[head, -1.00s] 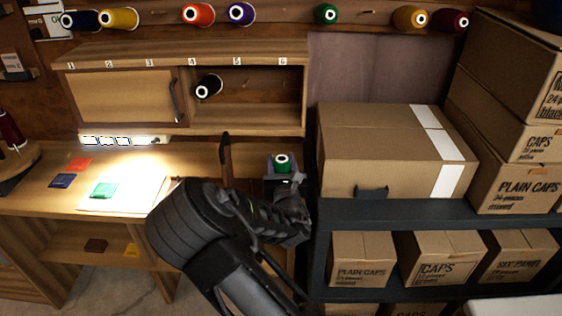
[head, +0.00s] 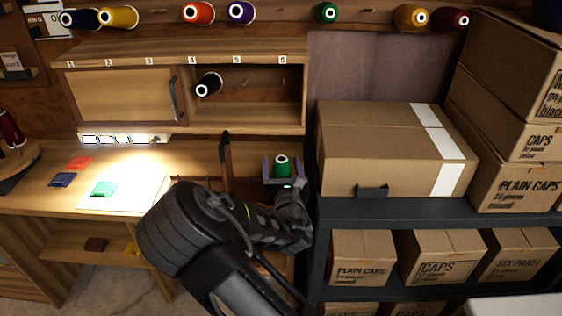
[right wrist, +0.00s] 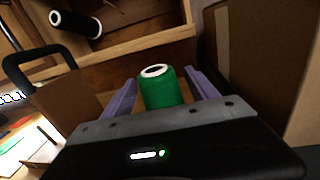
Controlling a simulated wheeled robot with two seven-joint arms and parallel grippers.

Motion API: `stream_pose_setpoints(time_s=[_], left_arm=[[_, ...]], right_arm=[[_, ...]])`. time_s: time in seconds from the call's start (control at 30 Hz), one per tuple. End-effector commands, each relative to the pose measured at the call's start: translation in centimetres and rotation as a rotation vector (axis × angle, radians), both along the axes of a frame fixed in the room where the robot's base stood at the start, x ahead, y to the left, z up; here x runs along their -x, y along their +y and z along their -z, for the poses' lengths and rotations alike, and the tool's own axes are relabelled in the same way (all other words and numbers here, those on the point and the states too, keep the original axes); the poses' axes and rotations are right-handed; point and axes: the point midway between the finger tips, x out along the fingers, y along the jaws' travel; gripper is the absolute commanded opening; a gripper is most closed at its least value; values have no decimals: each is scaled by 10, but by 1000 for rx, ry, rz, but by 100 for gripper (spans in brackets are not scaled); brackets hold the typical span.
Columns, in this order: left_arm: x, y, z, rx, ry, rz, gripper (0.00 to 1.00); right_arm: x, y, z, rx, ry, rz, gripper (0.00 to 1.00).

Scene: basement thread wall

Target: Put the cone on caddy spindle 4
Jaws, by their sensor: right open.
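A green cone (head: 282,168) stands at the right end of the wooden bench, beside the grey shelf. It also shows in the right wrist view (right wrist: 160,88), upright, with a white ring at its top. My right gripper (head: 283,163) is open, with one purple finger on each side of the cone. In the right wrist view there are gaps between the fingers (right wrist: 159,92) and the cone. The cone's base is hidden behind the gripper body. A wooden piece with a dark handle (head: 224,150) stands just left of the gripper; whether it is the caddy, and its spindles, I cannot tell.
A wooden cabinet (head: 120,98) numbered 1 to 6 hangs behind, with a black cone (head: 209,84) in its open part. Several cones sit along the wall above. A large carton (head: 390,160) on the shelf stands close to the right of my gripper.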

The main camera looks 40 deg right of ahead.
Motion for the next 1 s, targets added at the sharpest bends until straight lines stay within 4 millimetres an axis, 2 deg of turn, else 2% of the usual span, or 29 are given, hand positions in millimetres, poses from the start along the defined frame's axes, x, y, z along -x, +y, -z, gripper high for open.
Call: stream_pose_setpoints(time_s=[0.2,0.4,1.0], left_arm=[[0,0,2,0,0,0,70],[0,0,2,0,0,0,70],[0,0,2,0,0,0,70]], right_arm=[[31,21,0,1,1,-1,68],[47,30,0,1,-1,-1,68],[48,30,0,0,-2,0,68]])
